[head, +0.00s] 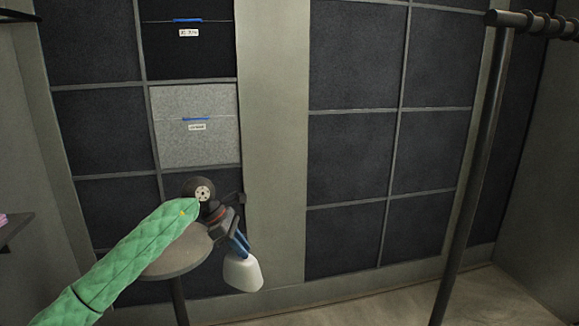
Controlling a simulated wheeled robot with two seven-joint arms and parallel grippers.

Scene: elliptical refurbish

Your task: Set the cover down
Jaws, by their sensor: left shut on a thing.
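My left gripper (239,243) comes in from the lower left on a green quilted arm. Its blue fingers point down and are shut on a white, cup-shaped cover (243,273). The cover hangs below the fingers, clear to the right of a small round table (165,264). Its wider end faces down. The wrist hides part of the table's right side. My right gripper is not in view.
The round table's visible top looks bare, though my arm hides part of it. A dark metal rack post (472,170) stands at the right. Dark wall panels (350,145) are behind, with two labelled boxes at upper left. A shelf edge (14,229) shows at far left.

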